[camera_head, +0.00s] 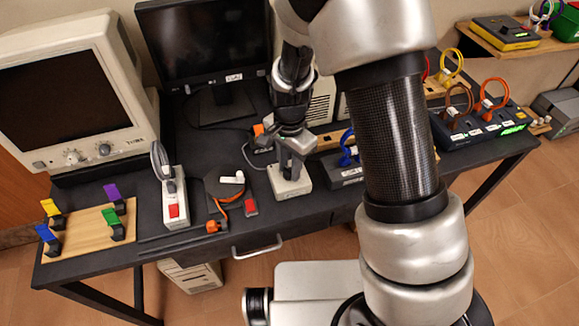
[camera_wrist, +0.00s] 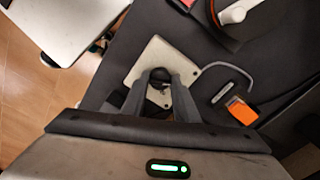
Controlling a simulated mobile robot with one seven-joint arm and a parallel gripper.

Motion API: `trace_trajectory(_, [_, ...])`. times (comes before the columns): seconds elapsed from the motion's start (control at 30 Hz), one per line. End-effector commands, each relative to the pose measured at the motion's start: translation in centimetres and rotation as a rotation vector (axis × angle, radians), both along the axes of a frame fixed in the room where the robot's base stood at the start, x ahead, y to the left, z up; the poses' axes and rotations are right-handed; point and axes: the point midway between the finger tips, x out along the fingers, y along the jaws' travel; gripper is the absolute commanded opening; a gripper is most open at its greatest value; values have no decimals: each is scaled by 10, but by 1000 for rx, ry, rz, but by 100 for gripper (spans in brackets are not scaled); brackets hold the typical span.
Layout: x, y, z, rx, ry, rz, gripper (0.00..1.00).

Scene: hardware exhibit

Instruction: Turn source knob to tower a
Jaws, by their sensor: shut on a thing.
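The source knob box is a small white box (camera_head: 289,181) near the table's front edge, below the black monitor. In the wrist view the white box (camera_wrist: 138,75) has a dark round knob (camera_wrist: 160,78) on its top. My gripper (camera_head: 292,160) points down over the box, with its fingers on either side of the knob. In the wrist view my gripper (camera_wrist: 160,80) is shut on the knob. The knob's pointer and the labels on the box are too small or hidden to read.
A black monitor (camera_head: 205,55) stands behind the box. A grey cable and an orange plug (camera_wrist: 241,110) lie beside the box. My arm hides part of the table at right.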

Motion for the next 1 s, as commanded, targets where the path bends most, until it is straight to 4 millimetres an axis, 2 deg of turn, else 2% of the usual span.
trace_trajectory(0.4, [0, 0, 0, 0, 0, 252, 5])
trace_trajectory(1.0, [0, 0, 0, -1, 0, 317, 5])
